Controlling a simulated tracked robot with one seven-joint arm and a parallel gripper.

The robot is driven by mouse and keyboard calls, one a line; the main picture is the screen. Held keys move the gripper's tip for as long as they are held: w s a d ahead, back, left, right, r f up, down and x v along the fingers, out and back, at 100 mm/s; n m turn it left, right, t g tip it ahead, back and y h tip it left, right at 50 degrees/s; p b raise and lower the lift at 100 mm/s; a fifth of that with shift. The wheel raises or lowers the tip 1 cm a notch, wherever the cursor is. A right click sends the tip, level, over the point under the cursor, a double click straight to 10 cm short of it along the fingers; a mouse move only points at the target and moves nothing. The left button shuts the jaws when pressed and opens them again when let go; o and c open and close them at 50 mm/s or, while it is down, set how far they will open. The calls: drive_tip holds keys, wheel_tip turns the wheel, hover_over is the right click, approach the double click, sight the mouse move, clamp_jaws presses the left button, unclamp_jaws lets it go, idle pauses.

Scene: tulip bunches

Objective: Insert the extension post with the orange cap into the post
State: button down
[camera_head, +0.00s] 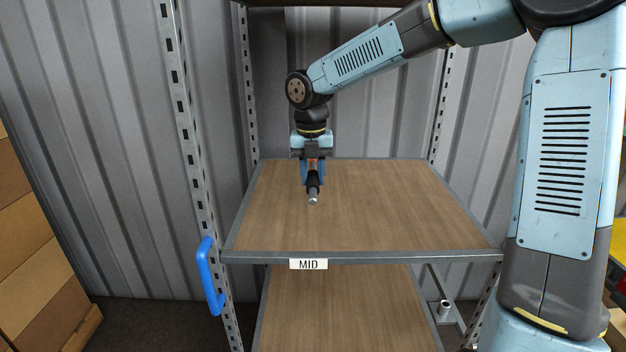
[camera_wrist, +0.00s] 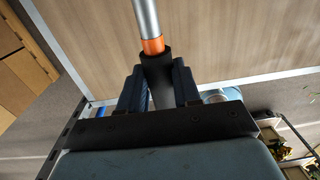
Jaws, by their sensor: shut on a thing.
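The extension post (camera_wrist: 148,18) is a silver rod with an orange band (camera_wrist: 153,46) and a black sleeve below it in the wrist view. My gripper (camera_wrist: 160,85) is shut on the black sleeve between its dark blue fingers. In the head view my gripper (camera_head: 312,178) points down over the middle shelf, and the silver tip of the extension post (camera_head: 313,200) shows below the fingers. I cannot tell whether the tip touches the shelf. A short pale upright tube (camera_head: 445,307) stands on a metal rail at the lower right; I cannot tell whether it is the post.
A perforated upright (camera_head: 183,110) and a blue handle (camera_head: 209,275) stand at the left. Cardboard boxes (camera_head: 25,240) are at the far left.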

sight(314, 190)
drive_tip(key=s+r, duration=0.1)
drive_tip(key=s, duration=0.3)
drive_tip(key=s+r, duration=0.1)
drive_tip(key=s, duration=0.1)
drive_tip(key=shift+a+r, duration=0.1)
drive_tip(key=shift+r, duration=0.25)
drive_tip(key=shift+s, duration=0.25)
